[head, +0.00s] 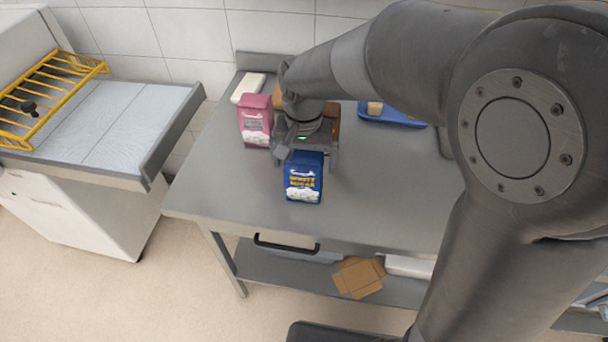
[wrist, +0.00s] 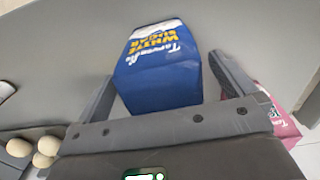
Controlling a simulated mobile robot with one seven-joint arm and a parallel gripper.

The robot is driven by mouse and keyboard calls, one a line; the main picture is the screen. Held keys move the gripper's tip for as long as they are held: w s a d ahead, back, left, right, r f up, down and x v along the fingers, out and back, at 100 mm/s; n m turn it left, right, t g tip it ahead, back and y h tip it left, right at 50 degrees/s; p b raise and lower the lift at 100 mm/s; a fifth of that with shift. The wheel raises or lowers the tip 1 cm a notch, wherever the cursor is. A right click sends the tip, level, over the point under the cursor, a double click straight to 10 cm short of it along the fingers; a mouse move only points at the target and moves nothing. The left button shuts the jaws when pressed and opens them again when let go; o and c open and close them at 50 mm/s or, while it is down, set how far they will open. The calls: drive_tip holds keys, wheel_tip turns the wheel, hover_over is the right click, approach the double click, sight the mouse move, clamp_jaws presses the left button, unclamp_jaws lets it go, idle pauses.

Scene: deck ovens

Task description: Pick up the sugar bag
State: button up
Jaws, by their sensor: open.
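The sugar bag (head: 303,182) is blue with white and yellow "white sugar" lettering and stands upright near the front of the steel table. My gripper (head: 305,154) is right behind and over its top. In the wrist view the bag (wrist: 157,72) lies between my two spread fingers, one on each side. The jaws are open; whether a finger touches the bag I cannot tell. The bag's rear is hidden by my gripper in the head view.
A pink bag (head: 256,122) stands close on the left, also in the wrist view (wrist: 275,100). A blue tray (head: 392,116) lies at the back. Several pale round items (wrist: 32,150) show at lower left in the wrist view. The table front (head: 380,215) is clear.

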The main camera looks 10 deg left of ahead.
drive_tip(key=shift+r, duration=0.1)
drive_tip(key=c, duration=2.1)
